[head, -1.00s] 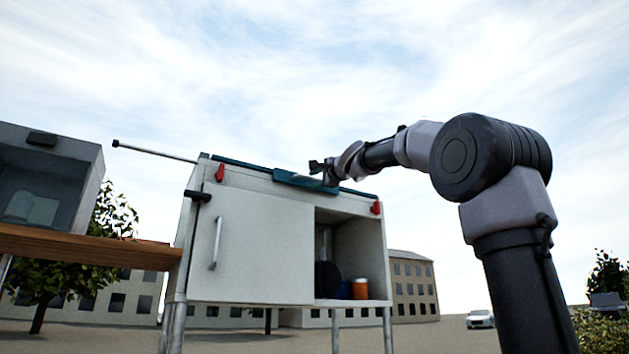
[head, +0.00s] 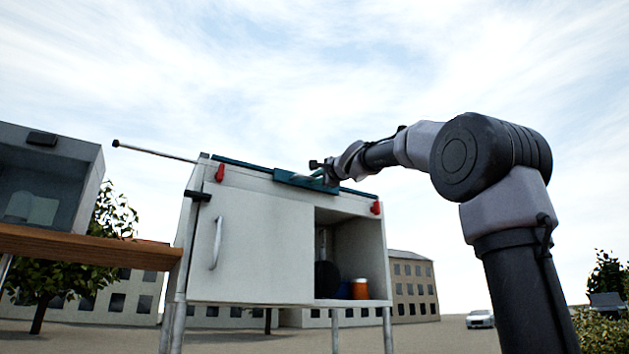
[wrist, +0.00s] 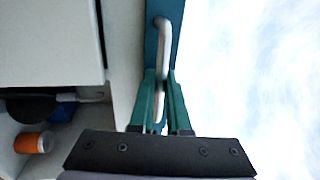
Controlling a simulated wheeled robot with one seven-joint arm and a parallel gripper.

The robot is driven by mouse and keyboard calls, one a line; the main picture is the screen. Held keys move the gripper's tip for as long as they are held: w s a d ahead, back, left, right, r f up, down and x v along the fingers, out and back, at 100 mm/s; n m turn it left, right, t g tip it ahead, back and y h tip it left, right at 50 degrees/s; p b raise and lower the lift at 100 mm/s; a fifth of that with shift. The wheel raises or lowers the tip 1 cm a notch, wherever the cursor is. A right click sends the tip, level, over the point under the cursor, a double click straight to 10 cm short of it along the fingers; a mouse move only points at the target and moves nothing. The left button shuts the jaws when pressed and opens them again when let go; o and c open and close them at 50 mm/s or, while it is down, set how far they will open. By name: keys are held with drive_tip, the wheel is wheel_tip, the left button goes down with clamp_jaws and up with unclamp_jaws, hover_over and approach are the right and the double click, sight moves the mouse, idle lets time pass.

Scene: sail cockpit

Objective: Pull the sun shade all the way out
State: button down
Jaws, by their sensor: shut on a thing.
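The sun shade is a teal strip (head: 297,180) along the top front edge of the white cabinet, and it also shows in the wrist view (wrist: 152,45). A pale bar handle (wrist: 162,50) stands on it. My gripper (wrist: 160,122) is at the shade, with its two teal fingers on either side of the handle's lower part. It is shut on the handle. In the head view my gripper (head: 328,177) is at the right end of the teal front piece, and its fingers are hard to make out there.
The white cabinet (head: 255,245) has a sliding door with a bar grip (head: 216,243) and an open right side holding an orange jar (head: 360,289). Red clips (head: 220,172) sit at its top corners. A thin rod (head: 155,151) sticks out left. Open sky lies above.

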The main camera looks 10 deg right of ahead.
idle(0.7)
drive_tip(key=r+v, duration=0.2)
drive_tip(key=v, duration=1.1)
drive_tip(key=r+v, duration=0.3)
drive_tip(key=v, duration=0.9)
drive_tip(key=shift+v, duration=0.85)
drive_tip(key=shift+f, duration=0.1)
drive_tip(key=c, duration=0.9)
unclamp_jaws()
drive_tip(key=shift+s+d, duration=0.1)
drive_tip(key=shift+s, duration=0.1)
drive_tip(key=v, duration=1)
drive_tip(key=shift+s+d, duration=0.15)
drive_tip(key=shift+s, duration=0.1)
